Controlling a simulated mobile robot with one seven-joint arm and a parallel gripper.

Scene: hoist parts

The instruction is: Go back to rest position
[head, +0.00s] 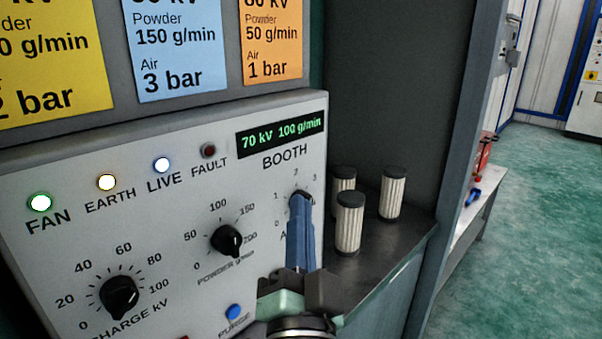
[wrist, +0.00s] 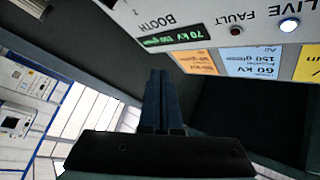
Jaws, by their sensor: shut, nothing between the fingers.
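My gripper (head: 302,208) is shut and empty. In the head view its blue fingers point up at the dial under the BOOTH label and cover most of that dial. I cannot tell whether the fingertips touch it. The control panel (head: 180,190) has a charge knob (head: 119,296) at lower left and a powder knob (head: 227,240) near its middle. The display (head: 281,136) reads 70 kV 100 g/min. In the wrist view my closed fingers (wrist: 160,80) point up, with the panel (wrist: 300,55) at upper right.
Several ribbed cylinders with black caps, including a front one (head: 348,225), stand on a dark shelf (head: 385,245) right of the panel. Recipe cards (head: 180,50) are above it. The green floor (head: 530,230) at right looks open. A bench with red and blue items (head: 480,165) stands beyond the partition.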

